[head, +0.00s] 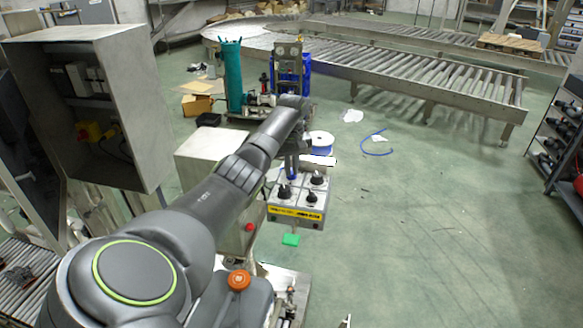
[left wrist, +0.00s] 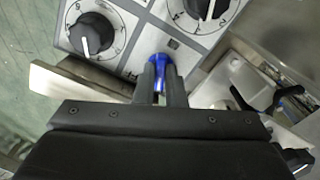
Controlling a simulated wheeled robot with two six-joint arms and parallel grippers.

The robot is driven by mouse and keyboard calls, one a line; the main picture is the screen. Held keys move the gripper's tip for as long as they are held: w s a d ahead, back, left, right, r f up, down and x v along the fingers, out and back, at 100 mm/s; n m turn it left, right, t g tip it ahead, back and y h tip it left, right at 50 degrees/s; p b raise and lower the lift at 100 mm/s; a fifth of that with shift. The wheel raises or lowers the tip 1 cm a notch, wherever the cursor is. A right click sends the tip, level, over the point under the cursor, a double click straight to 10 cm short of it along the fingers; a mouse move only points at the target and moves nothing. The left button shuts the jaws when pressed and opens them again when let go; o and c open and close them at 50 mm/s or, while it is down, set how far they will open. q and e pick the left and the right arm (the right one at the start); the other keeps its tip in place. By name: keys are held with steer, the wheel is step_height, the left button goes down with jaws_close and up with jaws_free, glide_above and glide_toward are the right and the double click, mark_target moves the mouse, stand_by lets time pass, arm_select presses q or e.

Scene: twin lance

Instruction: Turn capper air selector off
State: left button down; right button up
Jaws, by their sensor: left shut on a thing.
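A grey control panel (head: 296,213) with several black knobs and a yellow label strip stands below my left arm in the head view. Its face with dial markings fills the top of the left wrist view (left wrist: 132,22). A blue selector knob (left wrist: 159,67) sits at the panel's edge. My left gripper (left wrist: 161,80) is shut on this blue knob, with one finger on each side. In the head view the gripper (head: 292,168) reaches down to the panel's far left corner. The lettering by the knob is too small to read. My right gripper does not show.
A grey open cabinet (head: 140,75) stands at the left, with a steel box (head: 207,150) near my arm. A roller conveyor (head: 430,75) runs across the back. Blue hose (head: 376,148) lies on the floor. The green floor to the right is mostly clear.

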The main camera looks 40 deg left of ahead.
arm_select(q)
steer(key=m, duration=0.9)
steer(key=shift+r+m, duration=0.1)
steer(key=shift+m, duration=0.8)
steer(key=c, duration=1.5)
jaws_free()
steer(key=shift+w, duration=0.1)
